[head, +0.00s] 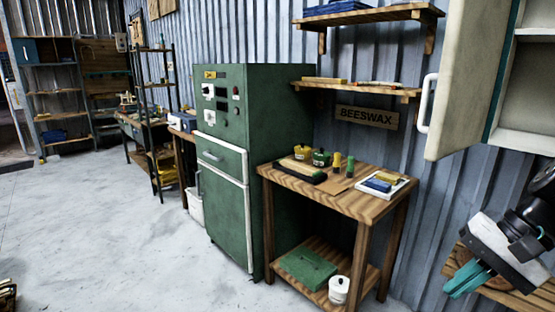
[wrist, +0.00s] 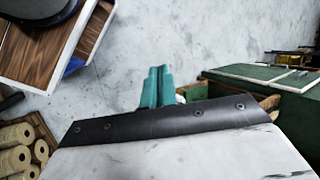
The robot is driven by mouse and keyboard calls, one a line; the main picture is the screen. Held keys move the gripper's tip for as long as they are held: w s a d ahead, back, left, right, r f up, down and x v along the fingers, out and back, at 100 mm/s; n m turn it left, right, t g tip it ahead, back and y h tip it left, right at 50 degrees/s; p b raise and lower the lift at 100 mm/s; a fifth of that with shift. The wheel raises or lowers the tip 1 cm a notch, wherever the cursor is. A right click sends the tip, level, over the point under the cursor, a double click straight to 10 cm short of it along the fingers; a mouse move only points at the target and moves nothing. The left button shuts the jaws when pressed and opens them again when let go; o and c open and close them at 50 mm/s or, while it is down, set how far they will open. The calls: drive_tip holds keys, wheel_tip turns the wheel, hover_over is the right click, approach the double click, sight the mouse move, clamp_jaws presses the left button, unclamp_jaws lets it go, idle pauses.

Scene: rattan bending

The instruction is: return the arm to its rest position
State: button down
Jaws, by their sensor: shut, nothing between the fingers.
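My gripper (head: 468,279) is at the lower right of the head view, with teal fingers on a white and black wrist. In the wrist view the teal fingers (wrist: 156,87) lie together at the middle and hold nothing. In the head view the gripper points down and to the left, in front of a wooden surface at the right edge. Whether it touches that surface cannot be told. Part of my arm is cut off by the right edge of the picture.
A wooden table (head: 287,181) with jars and a tray stands beside a green cabinet (head: 226,185). A pale cabinet with an open door (head: 457,80) hangs at the upper right. A crate of rolls (wrist: 17,150) is at the wrist view's lower left.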

drive_tip(key=s+a+r+n+h, duration=0.2)
drive_tip(key=s+a+n+h, duration=0.3)
drive_tip(key=n, duration=0.3)
drive_tip(key=shift+s+a+r+h, duration=0.2)
drive_tip(key=shift+s+a+h, duration=0.15)
drive_tip(key=shift+h, duration=0.05)
